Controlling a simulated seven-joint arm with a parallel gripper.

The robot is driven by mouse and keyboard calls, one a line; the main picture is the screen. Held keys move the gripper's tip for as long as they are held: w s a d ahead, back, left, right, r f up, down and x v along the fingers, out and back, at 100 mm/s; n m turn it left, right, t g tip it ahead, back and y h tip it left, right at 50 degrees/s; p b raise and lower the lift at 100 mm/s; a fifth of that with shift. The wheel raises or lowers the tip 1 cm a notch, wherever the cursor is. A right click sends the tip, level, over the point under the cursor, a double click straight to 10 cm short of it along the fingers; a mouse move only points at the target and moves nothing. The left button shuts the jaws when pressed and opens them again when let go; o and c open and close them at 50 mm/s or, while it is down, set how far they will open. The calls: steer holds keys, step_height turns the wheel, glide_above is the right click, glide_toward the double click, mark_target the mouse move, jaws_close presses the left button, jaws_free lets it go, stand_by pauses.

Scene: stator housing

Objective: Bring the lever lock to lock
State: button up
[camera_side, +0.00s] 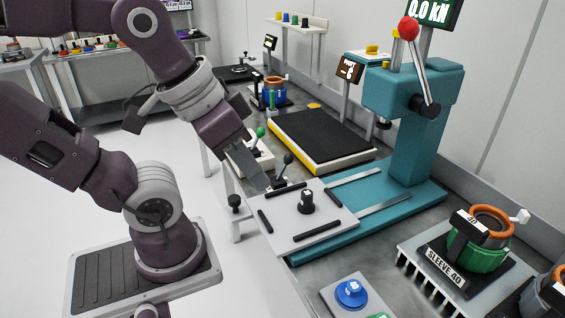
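A small lever with a black ball knob (288,158) stands at the far left edge of a light grey plate; it looks like the lever lock, but I see no label on it. My gripper (264,186) points down just left of this lever, its fingertips close to the plate's left corner. The fingers overlap in this view, so I cannot tell whether they are apart or whether they touch the lever. A second lever with a green knob (260,132) stands on a white box behind my gripper, partly hidden by it.
The grey plate (335,222) carries a black knob (306,202) and several black bars. A teal press (415,130) with a red-ball handle (409,28) rises behind it. A black belt (320,138) lies beyond. A blue button (351,293) and a green sleeve part (476,250) are in front.

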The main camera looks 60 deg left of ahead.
steer(key=o, duration=0.4)
steer(key=w+d+n+g+h, duration=0.1)
steer(key=w+f+n+g+h, duration=0.1)
steer(key=n, duration=0.1)
steer(key=w+d+f+n+g+h, duration=0.1)
steer(key=n, duration=0.1)
steer(key=shift+d+h, duration=0.3)
steer(key=shift+d, duration=0.05)
steer(key=w+a+f+n+t+h, duration=0.1)
steer(key=w+a+n+t+h, duration=0.2)
steer(key=w+a+n, duration=0.35)
steer(key=w+a+f+n+t+h, duration=0.15)
steer(key=w+a+n, duration=0.25)
steer(key=w+n, duration=0.45)
steer(key=n+t+y, duration=0.5)
steer(key=n+y, duration=0.3)
steer(key=n, duration=0.8)
glide_toward(287, 155)
steer(key=shift+x, duration=4.9)
jaws_close()
steer(key=s, duration=0.8)
steer(key=shift+s, duration=0.3)
jaws_free()
steer(key=shift+w, duration=0.15)
